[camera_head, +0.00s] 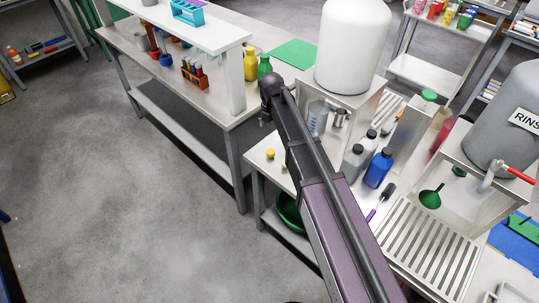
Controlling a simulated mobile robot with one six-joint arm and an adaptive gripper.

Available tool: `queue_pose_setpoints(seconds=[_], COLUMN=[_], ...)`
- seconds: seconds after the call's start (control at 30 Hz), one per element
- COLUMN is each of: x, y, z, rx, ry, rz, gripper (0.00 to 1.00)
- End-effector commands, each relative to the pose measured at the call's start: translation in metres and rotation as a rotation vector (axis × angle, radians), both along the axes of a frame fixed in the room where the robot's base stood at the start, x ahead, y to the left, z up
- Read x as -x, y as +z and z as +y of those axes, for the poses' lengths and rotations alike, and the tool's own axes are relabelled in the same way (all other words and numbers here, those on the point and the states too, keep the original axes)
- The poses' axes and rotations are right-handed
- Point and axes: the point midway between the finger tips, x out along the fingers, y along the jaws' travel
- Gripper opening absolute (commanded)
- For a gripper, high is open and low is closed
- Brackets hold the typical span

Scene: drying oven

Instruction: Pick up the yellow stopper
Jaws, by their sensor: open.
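A small yellow stopper (270,153) sits on the pale bench top (262,166), near its left edge and just left of my arm. My arm reaches up from the bottom right, and its dark wrist end is above the bench, beyond the stopper in the picture. My gripper (265,116) shows only as a small dark part below the wrist, apart from the stopper. It is open, and most of it is hidden. Nothing shows held in it.
A large white tank (353,45) stands right of the wrist. Grey bottles (352,161) and a blue bottle (378,168) stand right of my arm. A yellow bottle (250,63) and a green bottle (264,67) stand behind. The floor at left is clear.

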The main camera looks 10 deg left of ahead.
Motion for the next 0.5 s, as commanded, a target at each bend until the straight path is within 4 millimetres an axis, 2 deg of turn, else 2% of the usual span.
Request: queue_pose_setpoints(seconds=[0.03,0.5], x=[0.0,0.001], y=[-0.007,-0.044], z=[0.0,0.001], rx=[0.0,0.0], ry=[0.0,0.001], rz=[0.0,0.0], gripper=[0.89,0.89])
